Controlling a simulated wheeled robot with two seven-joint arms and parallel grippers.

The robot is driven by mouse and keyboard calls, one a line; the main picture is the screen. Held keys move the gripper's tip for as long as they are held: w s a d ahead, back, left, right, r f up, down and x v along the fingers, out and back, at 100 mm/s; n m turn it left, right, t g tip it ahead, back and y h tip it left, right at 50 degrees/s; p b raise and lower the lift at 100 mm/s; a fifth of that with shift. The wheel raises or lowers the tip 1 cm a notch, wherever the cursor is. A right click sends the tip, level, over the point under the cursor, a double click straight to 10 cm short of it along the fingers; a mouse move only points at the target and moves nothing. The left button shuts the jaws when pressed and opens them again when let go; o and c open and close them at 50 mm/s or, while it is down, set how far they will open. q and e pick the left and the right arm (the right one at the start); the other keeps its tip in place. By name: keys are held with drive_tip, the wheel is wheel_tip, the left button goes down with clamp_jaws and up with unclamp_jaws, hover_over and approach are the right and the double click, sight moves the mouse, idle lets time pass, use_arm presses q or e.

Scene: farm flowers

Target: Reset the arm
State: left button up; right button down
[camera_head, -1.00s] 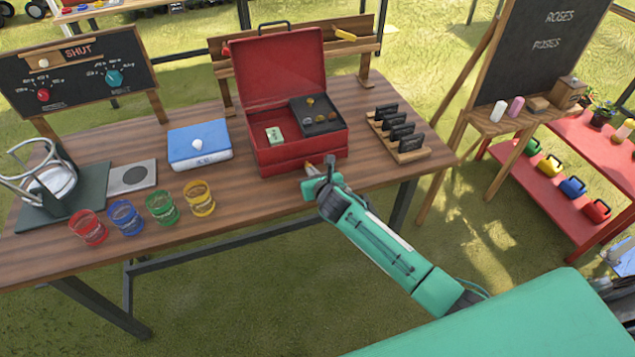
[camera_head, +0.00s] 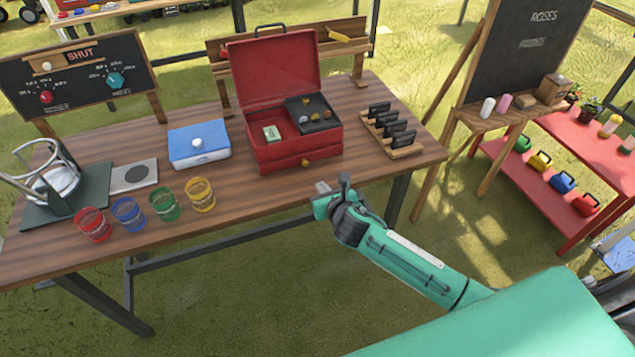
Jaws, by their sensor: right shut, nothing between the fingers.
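My right arm comes in from the lower right, and its green-and-dark gripper (camera_head: 333,185) is in front of the table's front edge. The gripper is shut and empty, apart from everything on the table. The open red box (camera_head: 275,155) stands behind it to the left, with its lid up and a small brass knob (camera_head: 306,163) on its drawer front. The drawer looks closed or nearly so. My left gripper is not in view.
The wooden table (camera_head: 240,205) holds red, blue, green and yellow cups (camera_head: 200,196), a blue-and-white box (camera_head: 199,147) and a rack of dark tags (camera_head: 392,132). A chalkboard easel (camera_head: 525,60) and red shelf (camera_head: 530,185) stand right. Open grass lies in front.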

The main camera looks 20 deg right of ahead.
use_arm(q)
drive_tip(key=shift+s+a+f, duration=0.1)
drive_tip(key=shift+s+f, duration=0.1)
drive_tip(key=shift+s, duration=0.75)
use_arm(e)
drive_tip(key=shift+v, duration=1.2)
drive_tip(key=s+d+f+m+g, duration=0.2)
drive_tip(key=s+f+m, duration=0.35)
drive_tip(key=f, duration=0.55)
drive_tip(key=s+d+f+m+g+h, duration=0.1)
drive_tip(key=s+d+f+m+g, duration=0.35)
drive_tip(key=f, duration=0.75)
drive_tip(key=s+f+m, duration=0.6)
drive_tip(key=f+m, duration=0.1)
drive_tip(key=f, duration=0.4)
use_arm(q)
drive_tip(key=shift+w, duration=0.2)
use_arm(e)
drive_tip(key=s+f+m+g, duration=0.2)
drive_tip(key=s+f+m, duration=0.3)
drive_tip(key=s, duration=0.7)
drive_tip(key=s+a+f+m+g, duration=0.1)
drive_tip(key=s+f+m, duration=0.5)
drive_tip(key=s, duration=0.6)
drive_tip(key=s+f+m+g, duration=0.3)
drive_tip(key=s+f+m, duration=0.3)
drive_tip(key=s, duration=0.6)
drive_tip(key=shift+a+f, duration=0.25)
drive_tip(key=shift+f, duration=0.3)
